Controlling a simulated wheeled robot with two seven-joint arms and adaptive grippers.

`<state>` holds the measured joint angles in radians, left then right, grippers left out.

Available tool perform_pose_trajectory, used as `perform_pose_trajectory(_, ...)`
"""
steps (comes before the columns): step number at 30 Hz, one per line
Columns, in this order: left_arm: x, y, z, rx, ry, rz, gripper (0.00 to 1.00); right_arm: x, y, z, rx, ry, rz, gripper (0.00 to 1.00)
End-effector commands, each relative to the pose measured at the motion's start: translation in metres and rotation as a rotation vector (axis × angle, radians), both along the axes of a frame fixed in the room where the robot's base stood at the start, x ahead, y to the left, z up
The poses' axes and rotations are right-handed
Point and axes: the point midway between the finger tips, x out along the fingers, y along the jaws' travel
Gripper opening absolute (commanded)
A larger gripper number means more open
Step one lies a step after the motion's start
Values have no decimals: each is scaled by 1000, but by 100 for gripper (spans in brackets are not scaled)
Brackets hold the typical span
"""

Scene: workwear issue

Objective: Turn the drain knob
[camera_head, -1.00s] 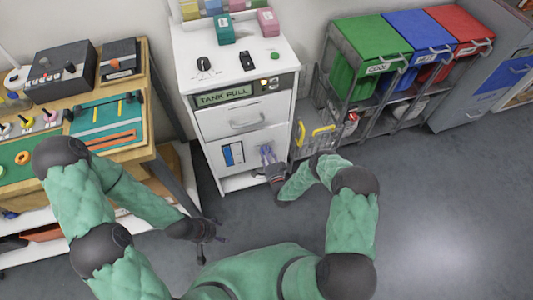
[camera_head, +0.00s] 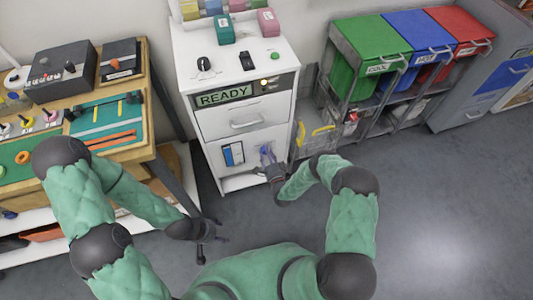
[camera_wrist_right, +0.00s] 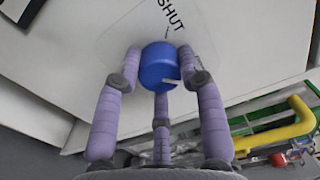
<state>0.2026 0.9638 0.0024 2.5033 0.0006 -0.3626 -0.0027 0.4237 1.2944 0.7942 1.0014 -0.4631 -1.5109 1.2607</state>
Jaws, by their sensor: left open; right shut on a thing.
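The drain knob (camera_wrist_right: 160,66) is blue and round in the right wrist view, with a white pointer mark at its lower right. It sits on a white panel below the word SHUT. My right gripper (camera_wrist_right: 160,72) has its fingers around the knob, shut on it. In the head view my right gripper (camera_head: 271,165) is at the lower front of the white cabinet (camera_head: 212,160) and hides most of the knob. The cabinet's display (camera_head: 224,96) reads READY. My left gripper (camera_head: 210,231) is open and empty above the floor, left of the cabinet's base.
A workbench (camera_head: 165,133) with devices stands at the left. Green (camera_head: 371,40), blue (camera_head: 417,34) and red (camera_head: 460,27) bins stand at the right. A yellow handle (camera_wrist_right: 290,130) is close to the right of my right gripper. The floor in front is clear.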

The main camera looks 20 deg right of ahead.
Motion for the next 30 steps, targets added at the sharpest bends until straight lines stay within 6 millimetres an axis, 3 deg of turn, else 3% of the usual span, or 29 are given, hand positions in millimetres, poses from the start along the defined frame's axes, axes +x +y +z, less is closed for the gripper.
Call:
perform_pose_trajectory(1, 0, 0, 0, 0, 0, 0, 62, 6, -12, 5, -6, -15, -25, 48)
perform_pose_trajectory(3, 0, 0, 0, 0, 0, 0, 62, 6, -12, 5, -6, -14, -24, 63)
perform_pose_trajectory(19, 0, 0, 0, 0, 0, 0, 62, -3, -4, 0, -3, -1, -10, 63)
perform_pose_trajectory(23, 0, 0, 0, 0, 0, 0, 62, -20, -6, 0, -2, 1, -11, 63)
perform_pose_trajectory(30, 0, 0, 0, 0, 0, 0, 62, -68, -8, 0, -1, 1, -14, 63)
